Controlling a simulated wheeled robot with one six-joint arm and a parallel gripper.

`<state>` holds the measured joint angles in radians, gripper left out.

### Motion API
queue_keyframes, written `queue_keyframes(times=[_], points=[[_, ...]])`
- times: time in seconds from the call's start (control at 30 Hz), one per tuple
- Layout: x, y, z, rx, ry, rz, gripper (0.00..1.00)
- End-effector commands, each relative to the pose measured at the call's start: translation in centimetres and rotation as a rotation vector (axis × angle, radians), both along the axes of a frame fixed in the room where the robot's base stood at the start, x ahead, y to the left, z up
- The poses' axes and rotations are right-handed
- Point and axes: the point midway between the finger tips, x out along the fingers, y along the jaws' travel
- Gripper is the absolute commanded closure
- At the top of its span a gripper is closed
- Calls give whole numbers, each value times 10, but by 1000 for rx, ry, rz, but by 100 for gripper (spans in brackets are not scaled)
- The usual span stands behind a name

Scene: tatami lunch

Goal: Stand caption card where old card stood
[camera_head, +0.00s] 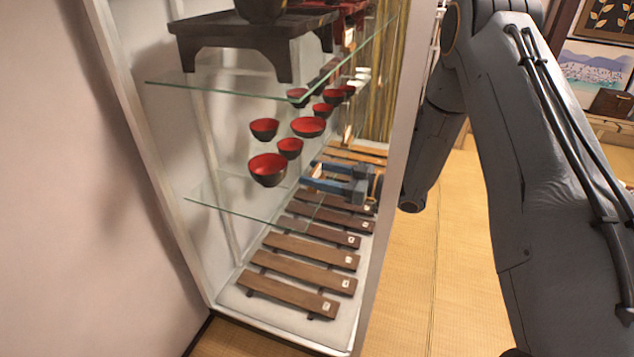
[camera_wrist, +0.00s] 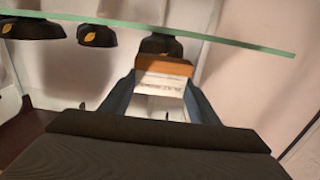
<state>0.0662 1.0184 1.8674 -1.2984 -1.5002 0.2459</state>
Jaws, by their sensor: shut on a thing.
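My gripper (camera_head: 312,175) reaches into the glass-shelved display cabinet from the right, with its blue fingers pointing left beside the red-and-black bowls. In the wrist view, the fingers (camera_wrist: 160,88) are shut on a small caption card (camera_wrist: 163,82). The card is white with dark lettering, too blurred to read, and has an orange-brown wooden strip (camera_wrist: 165,65) along one edge. No other standing card can be told apart near the bowls.
Several lacquer bowls (camera_head: 267,168) stand close to the fingers. A glass shelf edge (camera_head: 235,210) runs below them, and another (camera_head: 190,87) carries a dark low table (camera_head: 235,35). Brown slatted racks (camera_head: 300,272) with small white tags lie on the cabinet floor. The cabinet's right post (camera_head: 385,210) is near my arm.

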Motion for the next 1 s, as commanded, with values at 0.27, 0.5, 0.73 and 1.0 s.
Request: queue_keyframes(times=[0.27, 0.5, 0.73, 1.0], points=[[0, 0, -27, 1, 0, 0, 69], [0, 0, -29, 1, 0, -1, 69], [0, 0, -30, 0, 0, -1, 26], [0, 0, -28, 0, 0, -1, 26]])
